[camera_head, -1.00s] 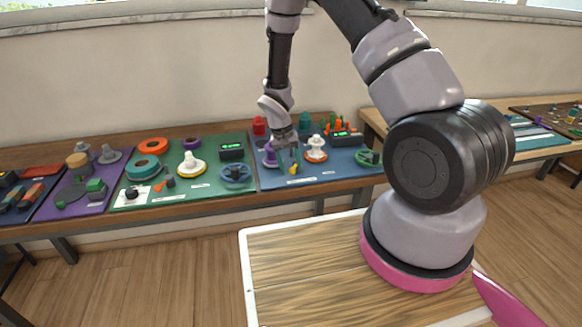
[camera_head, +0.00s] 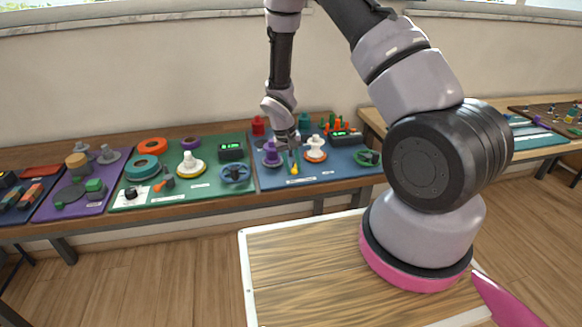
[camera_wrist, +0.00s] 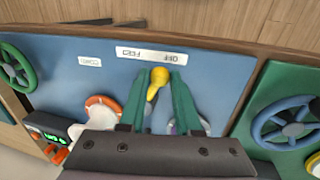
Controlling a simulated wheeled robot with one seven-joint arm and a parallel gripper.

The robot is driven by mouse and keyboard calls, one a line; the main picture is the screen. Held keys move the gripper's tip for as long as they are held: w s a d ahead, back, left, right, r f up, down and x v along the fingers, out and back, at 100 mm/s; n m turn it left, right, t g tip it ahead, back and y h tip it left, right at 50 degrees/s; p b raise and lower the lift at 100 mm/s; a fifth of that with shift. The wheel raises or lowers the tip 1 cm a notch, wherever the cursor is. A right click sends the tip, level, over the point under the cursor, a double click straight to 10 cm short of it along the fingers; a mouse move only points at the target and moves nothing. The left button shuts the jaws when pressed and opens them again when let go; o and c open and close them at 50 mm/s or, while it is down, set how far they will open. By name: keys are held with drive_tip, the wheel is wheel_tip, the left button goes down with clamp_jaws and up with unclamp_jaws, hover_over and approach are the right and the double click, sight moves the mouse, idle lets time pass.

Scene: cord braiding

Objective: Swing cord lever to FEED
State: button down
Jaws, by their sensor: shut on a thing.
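The yellow cord lever (camera_head: 295,170) stands at the front of the blue board, and its knob shows in the wrist view (camera_wrist: 159,76). My gripper (camera_head: 294,161) is down at the lever, its two green fingers (camera_wrist: 158,84) on either side of the knob and shut on it. In the wrist view the lever tilts slightly right, toward the OFF end of the upside-down white label (camera_wrist: 153,55); FEED is at the label's left end. The lever's base is partly hidden by my gripper.
On the blue board (camera_head: 335,175), an orange-and-white spool (camera_head: 315,150) and a purple piece (camera_head: 271,154) stand close to my gripper. A green handwheel (camera_head: 367,158) is to the right. A blue handwheel (camera_head: 236,174) is on the green board at left.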

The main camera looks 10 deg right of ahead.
drive_tip(key=d+n, duration=0.2)
drive_tip(key=n, duration=0.1)
drive_tip(key=n+t, duration=0.1)
drive_tip(key=n, duration=0.1)
drive_tip(key=shift+s+d, duration=0.35)
drive_tip(key=shift+d, duration=0.05)
drive_tip(key=n, duration=0.1)
drive_tip(key=d+n, duration=0.1)
drive_tip(key=n, duration=0.1)
drive_tip(key=shift+w+d+n+y, duration=0.15)
drive_tip(key=shift+d+n+y, duration=0.1)
drive_tip(key=shift+n+y, duration=0.05)
drive_tip(key=shift+w+d+n+t, duration=0.2)
drive_tip(key=shift+d+n+t, duration=0.25)
drive_tip(key=shift+n, duration=0.55)
drive_tip(key=c, duration=0.6)
unclamp_jaws()
drive_tip(key=shift+w+d, duration=0.1)
drive_tip(key=shift+c, duration=0.2)
drive_tip(key=v, duration=1)
drive_tip(key=shift+r, duration=0.4)
